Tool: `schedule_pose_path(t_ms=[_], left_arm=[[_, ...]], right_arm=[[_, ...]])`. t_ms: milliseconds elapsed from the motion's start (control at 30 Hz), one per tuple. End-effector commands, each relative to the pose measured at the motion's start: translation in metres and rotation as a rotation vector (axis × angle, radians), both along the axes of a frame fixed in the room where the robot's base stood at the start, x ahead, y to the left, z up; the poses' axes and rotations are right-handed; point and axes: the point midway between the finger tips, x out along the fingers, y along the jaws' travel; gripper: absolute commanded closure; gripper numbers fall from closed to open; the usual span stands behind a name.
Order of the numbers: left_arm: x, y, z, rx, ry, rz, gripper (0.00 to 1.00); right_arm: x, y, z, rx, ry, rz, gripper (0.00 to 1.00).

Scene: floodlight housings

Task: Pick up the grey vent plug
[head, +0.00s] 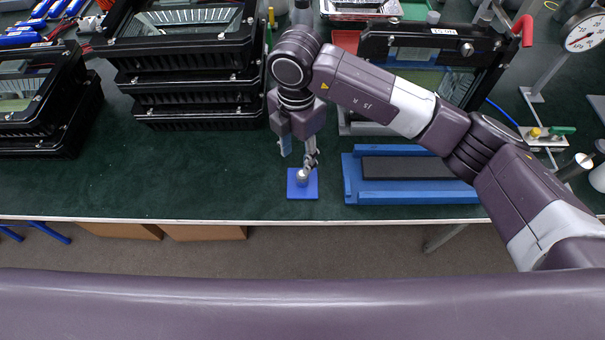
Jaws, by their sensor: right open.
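The grey vent plug (302,178) is a small round metallic piece on a square blue pad (292,192) near the table's front edge. My right gripper (298,160) comes down over the pad from behind. Its fingers are apart, with the fingertips close to the plug. The right finger partly overlaps the plug in the picture, so I cannot tell whether they touch. My left gripper is not in view.
A blue cradle with a dark pad (410,197) stands just right of the blue pad. Black floodlight housings (190,80) are stacked behind to the left, more at the far left (45,105). A housing (435,50) stands behind right. The front-left table is clear.

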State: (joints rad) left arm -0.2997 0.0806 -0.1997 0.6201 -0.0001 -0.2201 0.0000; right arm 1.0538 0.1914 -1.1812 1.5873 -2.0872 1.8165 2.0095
Motion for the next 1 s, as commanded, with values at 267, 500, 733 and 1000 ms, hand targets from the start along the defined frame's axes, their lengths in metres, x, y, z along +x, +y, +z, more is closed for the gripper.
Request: schedule_pose_path(t_ms=[267,500,733,1000], left_arm=[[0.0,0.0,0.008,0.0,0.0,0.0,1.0],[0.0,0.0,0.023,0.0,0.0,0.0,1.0],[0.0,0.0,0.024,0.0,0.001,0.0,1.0],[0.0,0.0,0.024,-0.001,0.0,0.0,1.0]], right_arm=[[0.001,-0.005,-0.026,-0.014,0.0,-0.008,0.59],[0.003,-0.012,-0.061,-0.012,0.002,-0.005,0.59],[0.004,-0.011,-0.077,-0.009,-0.002,-0.004,0.59],[0.004,-0.01,-0.077,-0.008,-0.001,-0.003,0.71]])
